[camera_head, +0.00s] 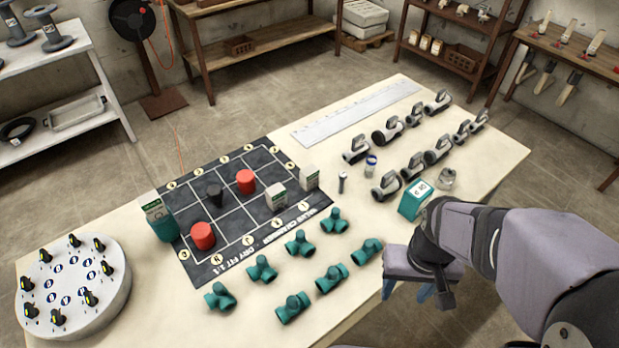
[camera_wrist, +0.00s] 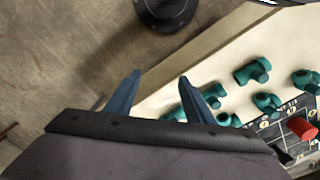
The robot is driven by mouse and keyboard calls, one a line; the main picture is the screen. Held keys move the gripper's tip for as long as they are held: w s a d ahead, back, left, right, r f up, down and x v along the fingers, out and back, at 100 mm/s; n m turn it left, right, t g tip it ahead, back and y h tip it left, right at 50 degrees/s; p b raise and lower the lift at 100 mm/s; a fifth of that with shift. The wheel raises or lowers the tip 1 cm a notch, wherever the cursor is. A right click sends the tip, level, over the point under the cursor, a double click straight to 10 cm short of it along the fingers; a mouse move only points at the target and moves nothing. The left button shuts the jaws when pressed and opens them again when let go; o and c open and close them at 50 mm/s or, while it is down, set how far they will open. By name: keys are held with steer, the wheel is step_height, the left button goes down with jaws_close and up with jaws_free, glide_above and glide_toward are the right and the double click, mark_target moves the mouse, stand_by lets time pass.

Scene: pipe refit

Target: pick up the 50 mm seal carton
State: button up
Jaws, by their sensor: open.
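Two small pale cartons stand on the dark gridded mat (camera_head: 228,228) in the head view: one carton (camera_head: 275,198) near its right part and another carton (camera_head: 309,178) close to its right edge. Their print is too small to read, so I cannot tell which is the 50 mm seal carton. My gripper (camera_head: 416,293) is open and empty, pointing down beside the table's front edge, well to the right of the cartons. The wrist view shows its two blue fingers (camera_wrist: 160,77) apart, with no carton between them.
Several teal pipe fittings (camera_head: 329,277) lie between mat and gripper. Red cylinders (camera_head: 203,236) and a dark cone (camera_head: 215,195) stand on the mat. Grey valves (camera_head: 386,186) fill the right; a round turntable (camera_head: 72,288) stands left.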

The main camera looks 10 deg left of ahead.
steer(key=w+a+f+n+t+b, duration=0.15)
steer(key=w+t, duration=0.25)
steer(key=w, duration=0.8)
steer(key=w+f+n+t+b, duration=0.1)
steer(key=w+f+n+t, duration=0.2)
steer(key=w, duration=0.9)
steer(key=n+t+y+b, duration=0.2)
steer(key=n+y, duration=0.3)
steer(key=y, duration=0.5)
glide_toward(310, 171)
steer(key=shift+p+x, duration=0.5)
steer(key=shift+x, duration=2.15)
